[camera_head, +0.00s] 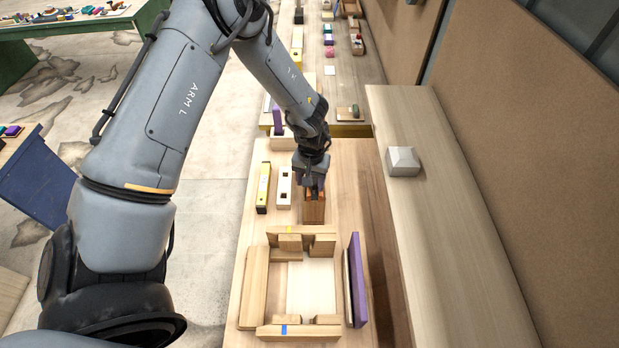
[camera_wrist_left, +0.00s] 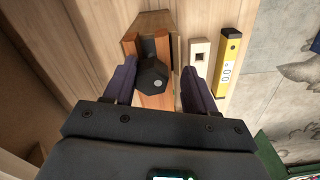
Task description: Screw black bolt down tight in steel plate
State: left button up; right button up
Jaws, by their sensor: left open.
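The black bolt (camera_wrist_left: 152,76) shows its dark faceted head in the left wrist view, with a small pale spot on it. It stands at a reddish-brown wooden block (camera_wrist_left: 155,100), which also shows in the head view (camera_head: 314,213). A dark strip beside the bolt head may be the steel plate, but I cannot tell. My left gripper (camera_wrist_left: 160,88) is open, its two purple fingers on either side of the bolt with gaps to it. In the head view my left gripper (camera_head: 313,186) points down over the block and hides the bolt. My right gripper is not in view.
A yellow level (camera_head: 263,187) and a pale slotted block (camera_head: 284,187) lie left of the gripper. A wooden frame assembly (camera_head: 253,290) and a purple board (camera_head: 357,280) lie nearer. A grey block (camera_head: 403,161) sits on the raised ledge (camera_head: 440,250) at right.

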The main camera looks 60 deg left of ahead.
pick_arm(q)
jog(key=shift+s+d+f, duration=0.1)
jog(key=shift+d+f, duration=0.15)
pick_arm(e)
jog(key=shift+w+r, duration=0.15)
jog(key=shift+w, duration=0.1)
